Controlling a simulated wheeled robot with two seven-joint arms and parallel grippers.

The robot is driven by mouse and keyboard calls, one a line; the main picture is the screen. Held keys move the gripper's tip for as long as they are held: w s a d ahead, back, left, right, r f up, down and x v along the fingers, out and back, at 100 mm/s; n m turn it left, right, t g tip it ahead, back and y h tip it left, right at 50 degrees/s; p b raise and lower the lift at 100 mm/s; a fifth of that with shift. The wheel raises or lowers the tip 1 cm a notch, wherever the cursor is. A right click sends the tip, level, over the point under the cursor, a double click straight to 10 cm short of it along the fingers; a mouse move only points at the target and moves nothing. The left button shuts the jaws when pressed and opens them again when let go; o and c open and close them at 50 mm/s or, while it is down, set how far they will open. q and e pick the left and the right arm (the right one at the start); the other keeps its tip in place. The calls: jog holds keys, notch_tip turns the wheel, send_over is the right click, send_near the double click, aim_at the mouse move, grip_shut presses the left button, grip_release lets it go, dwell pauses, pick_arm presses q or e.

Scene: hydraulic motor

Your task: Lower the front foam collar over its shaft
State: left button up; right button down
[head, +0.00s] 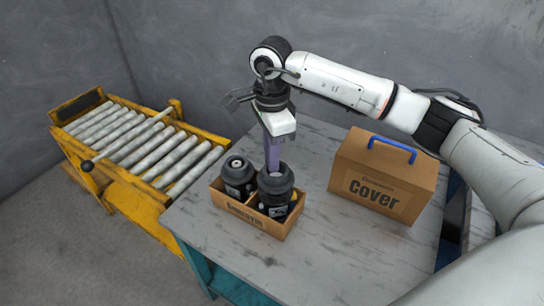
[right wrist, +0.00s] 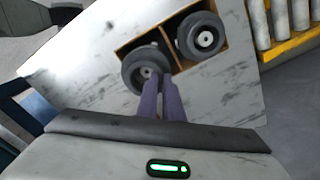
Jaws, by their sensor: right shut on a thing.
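The front foam collar (head: 275,182) is a thick black ring over the front motor in an open cardboard box (head: 238,216). My right gripper (head: 273,165) comes down from above, its purple fingers shut on the collar's rim. In the right wrist view the fingertips (right wrist: 161,78) meet the near edge of this collar (right wrist: 136,80), and a pale shaft end (right wrist: 145,72) shows in its opening. I cannot tell how far down the collar sits. The second motor, with its black collar (head: 238,168), stands beside it; it also shows in the right wrist view (right wrist: 201,33). My left gripper is not in view.
A closed cardboard box marked "Cover" (head: 380,190) with a blue handle stands right of the motor box on the grey table (head: 330,255). A yellow roller conveyor (head: 140,140) adjoins the table at left. The table front is clear.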

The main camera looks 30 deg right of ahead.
jog(key=shift+f, duration=0.1)
dwell(0.3)
jog(key=shift+f+b, duration=0.8)
jog(key=shift+f, duration=0.2)
jog(key=c, duration=1.4)
grip_release()
jog(key=shift+o, duration=0.2)
jog(key=shift+r, duration=0.1)
jog(key=shift+r+p, duration=2.3)
jog(key=shift+r, duration=1.2)
